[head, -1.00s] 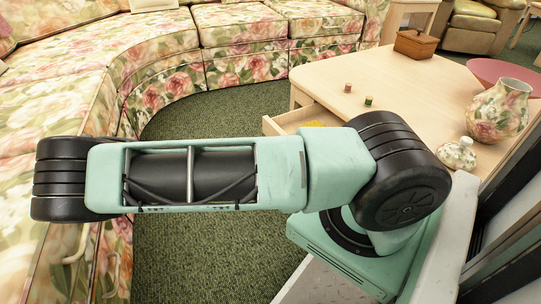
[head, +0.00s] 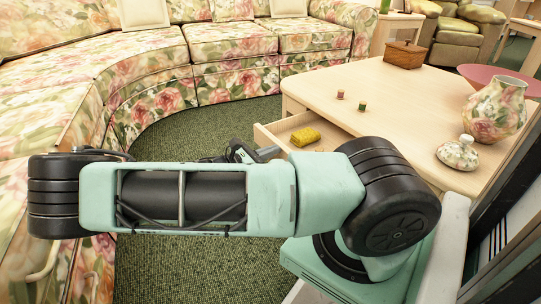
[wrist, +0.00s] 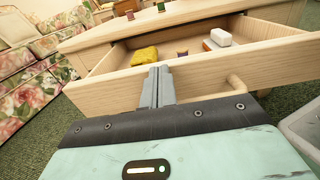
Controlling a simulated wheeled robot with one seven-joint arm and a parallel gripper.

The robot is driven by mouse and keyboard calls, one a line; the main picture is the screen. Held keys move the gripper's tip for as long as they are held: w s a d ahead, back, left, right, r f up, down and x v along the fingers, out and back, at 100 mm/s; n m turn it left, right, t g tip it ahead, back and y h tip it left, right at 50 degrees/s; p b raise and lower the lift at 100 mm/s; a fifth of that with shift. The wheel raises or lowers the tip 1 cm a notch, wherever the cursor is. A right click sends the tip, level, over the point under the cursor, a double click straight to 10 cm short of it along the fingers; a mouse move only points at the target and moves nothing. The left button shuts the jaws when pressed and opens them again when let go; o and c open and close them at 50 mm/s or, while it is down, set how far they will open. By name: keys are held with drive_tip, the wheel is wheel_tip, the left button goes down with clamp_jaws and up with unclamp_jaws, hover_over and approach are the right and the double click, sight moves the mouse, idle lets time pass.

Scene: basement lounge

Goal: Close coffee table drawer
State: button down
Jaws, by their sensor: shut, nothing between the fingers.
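The light wood coffee table (head: 400,88) stands right of centre in the head view. Its drawer (head: 267,137) is pulled open on the side facing the sofa. In the wrist view the drawer front (wrist: 215,78) spans the middle, with a handle (wrist: 235,85) on its outer face.
On the tabletop are two small spools (head: 362,107), a wooden box (head: 405,54), a floral vase (head: 495,109), a small lidded pot (head: 458,153) and a pink bowl (head: 500,76). A curved floral sofa (head: 150,80) lines the left and back. Green carpet (head: 190,135) lies between.

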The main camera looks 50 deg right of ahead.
idle(0.3)
drive_tip(key=p, duration=1)
hover_over(327, 148)
drive_tip(key=w+a, duration=0.2)
drive_tip(key=w, duration=0.1)
drive_tip(key=shift+w+a+r, duration=0.15)
drive_tip(key=shift+a, duration=0.05)
drive_tip(key=shift+x, duration=0.85)
